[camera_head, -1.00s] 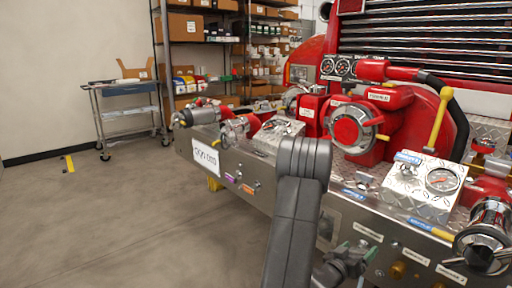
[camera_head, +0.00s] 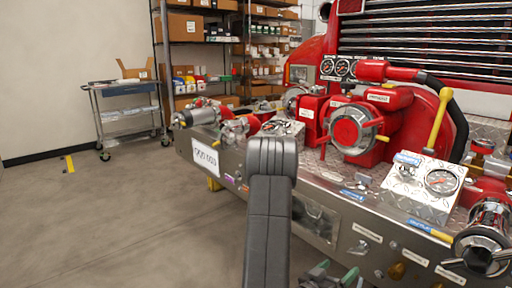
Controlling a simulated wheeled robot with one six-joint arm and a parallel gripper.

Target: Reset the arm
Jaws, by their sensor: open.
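My arm's dark grey link stands upright in the middle of the head view, in front of the bumper. My gripper (camera_head: 335,271) is at the bottom edge, below and in front of the bumper's front face. Its two green-tipped fingers are apart, and I see nothing between them. The rest of the gripper is cut off by the picture edge.
A cart (camera_head: 126,113) and shelves (camera_head: 200,54) stand behind left.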

